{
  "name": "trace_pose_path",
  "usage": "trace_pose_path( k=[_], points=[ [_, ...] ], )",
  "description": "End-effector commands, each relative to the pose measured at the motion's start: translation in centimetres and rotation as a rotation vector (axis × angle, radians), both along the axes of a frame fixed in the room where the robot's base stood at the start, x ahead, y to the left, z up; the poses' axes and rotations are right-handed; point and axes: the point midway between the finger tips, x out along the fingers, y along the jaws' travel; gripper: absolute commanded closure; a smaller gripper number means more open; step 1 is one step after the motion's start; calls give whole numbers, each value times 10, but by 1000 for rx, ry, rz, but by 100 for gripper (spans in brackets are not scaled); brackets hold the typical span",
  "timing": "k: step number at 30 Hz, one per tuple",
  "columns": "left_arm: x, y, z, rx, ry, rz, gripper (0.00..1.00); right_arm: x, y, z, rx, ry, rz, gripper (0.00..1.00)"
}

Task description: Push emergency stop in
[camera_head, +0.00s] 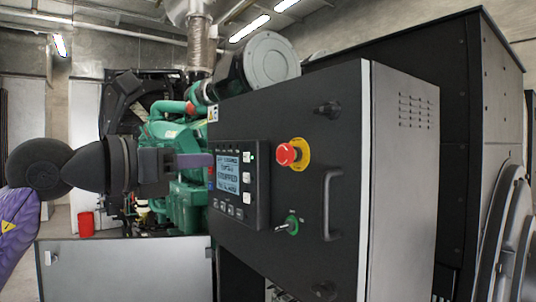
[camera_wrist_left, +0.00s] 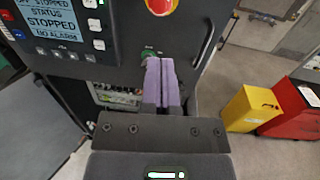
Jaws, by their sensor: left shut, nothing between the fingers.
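The emergency stop (camera_head: 287,154) is a red mushroom button on a yellow collar, on the dark front of the control cabinet (camera_head: 270,110). It also shows, cut off by the top edge, in the left wrist view (camera_wrist_left: 161,5). My left gripper (camera_head: 208,160) has purple fingers, shut and empty. In the head view it points right, its tips beside the control panel and left of the button, with a gap. In the left wrist view the purple fingertips (camera_wrist_left: 160,64) lie below the button. My right gripper is not in view.
A panel with a display (camera_head: 229,170) reading "STOPPED" sits left of the button. A green key switch (camera_head: 290,225) is below it and a black handle (camera_head: 329,205) to its right. A green engine (camera_head: 180,135) stands behind. Yellow (camera_wrist_left: 250,108) and red boxes (camera_wrist_left: 297,105) stand on the floor.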

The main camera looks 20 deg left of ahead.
Motion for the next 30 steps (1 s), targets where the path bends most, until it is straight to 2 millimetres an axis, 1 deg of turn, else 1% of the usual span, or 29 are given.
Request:
trace_pose_path(
  k=[4, 6, 15, 18, 21, 24, 30],
  points=[
    [19, -14, 4, -1, 2, -5, 100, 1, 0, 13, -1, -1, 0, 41],
    [33, -22, 6, -3, 3, -5, 100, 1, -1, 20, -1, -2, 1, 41],
    [88, -56, 7, -3, 3, -5, 100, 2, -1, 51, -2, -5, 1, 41],
    [101, -64, 6, -2, 2, -3, 100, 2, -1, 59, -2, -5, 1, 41],
    [110, -70, 5, -3, 2, -3, 100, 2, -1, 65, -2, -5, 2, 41],
    [115, -72, 4, -2, 0, -3, 100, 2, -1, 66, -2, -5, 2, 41],
    [116, -73, 2, -2, 0, -2, 100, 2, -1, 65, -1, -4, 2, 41]
  ],
)
